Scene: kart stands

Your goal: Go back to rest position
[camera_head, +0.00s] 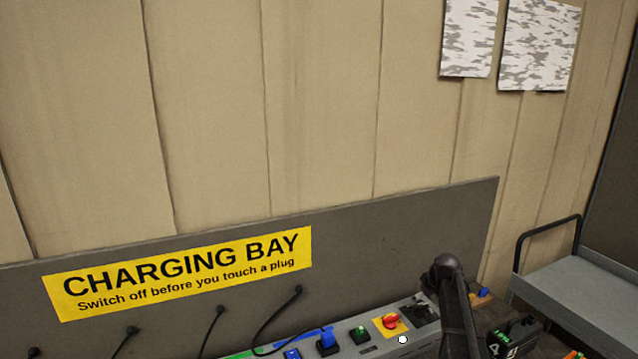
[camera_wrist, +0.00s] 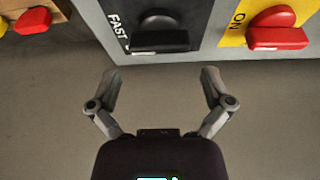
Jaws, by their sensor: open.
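My gripper (camera_wrist: 159,80) is open and empty in the wrist view, its two fingers spread apart over a bare grey surface. Just beyond the fingertips is the edge of the charging panel. On it are a black switch (camera_wrist: 158,38) beside the word FAST and a red knob (camera_wrist: 277,30) on a yellow plate. In the head view my dark arm stands at the lower right, in front of the panel's right end. The gripper itself cannot be made out there.
The charging panel (camera_head: 368,349) with a blue plug (camera_head: 327,341), a green button (camera_head: 360,332) and a red knob (camera_head: 391,321) runs below a yellow CHARGING BAY sign (camera_head: 180,272). A black numbered box (camera_head: 513,338) and a grey cart (camera_head: 585,290) stand right. Black cables hang left.

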